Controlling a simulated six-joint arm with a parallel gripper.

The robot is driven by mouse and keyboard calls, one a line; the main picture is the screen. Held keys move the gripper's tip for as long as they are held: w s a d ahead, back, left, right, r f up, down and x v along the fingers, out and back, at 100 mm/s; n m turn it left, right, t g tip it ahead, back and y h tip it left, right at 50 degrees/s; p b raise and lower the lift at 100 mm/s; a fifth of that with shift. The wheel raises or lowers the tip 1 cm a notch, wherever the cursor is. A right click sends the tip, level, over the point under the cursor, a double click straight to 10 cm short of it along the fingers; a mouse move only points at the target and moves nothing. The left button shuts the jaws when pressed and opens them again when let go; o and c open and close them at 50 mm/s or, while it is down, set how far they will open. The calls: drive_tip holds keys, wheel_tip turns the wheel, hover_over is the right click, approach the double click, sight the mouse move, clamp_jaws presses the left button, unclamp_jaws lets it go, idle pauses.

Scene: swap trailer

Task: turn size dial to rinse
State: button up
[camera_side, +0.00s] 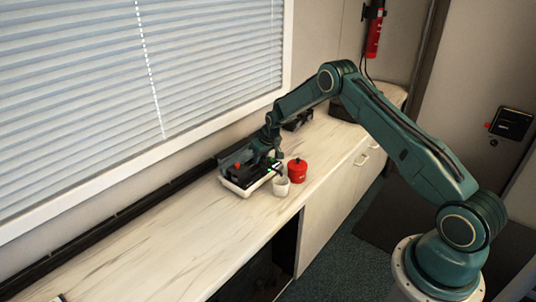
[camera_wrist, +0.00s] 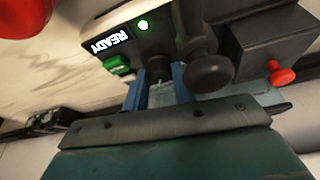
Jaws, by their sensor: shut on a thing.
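The appliance (camera_side: 236,184) is a dark unit on a pale base on the counter. In the wrist view its panel shows a READY display (camera_wrist: 109,43), a lit green lamp (camera_wrist: 143,25) and a green button (camera_wrist: 119,66). My gripper (camera_side: 266,150) is over the appliance, pointing down. In the wrist view its bluish fingers (camera_wrist: 160,88) are shut on a small dark knob, which seems to be the size dial (camera_wrist: 159,68). The fingers partly cover it, and I cannot read its marks or setting. A black round-ended part (camera_wrist: 208,73) stands just right of the fingers.
A red lidded canister (camera_side: 297,171) and a whitish cup (camera_side: 281,187) stand close to the appliance. A red button (camera_wrist: 282,75) sticks out of the dark box (camera_wrist: 262,40). Another dark item (camera_side: 298,121) lies behind.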

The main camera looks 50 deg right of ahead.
drive_tip(key=o, duration=0.7)
drive_tip(key=shift+r, duration=0.1)
drive_tip(key=shift+v, duration=6.8)
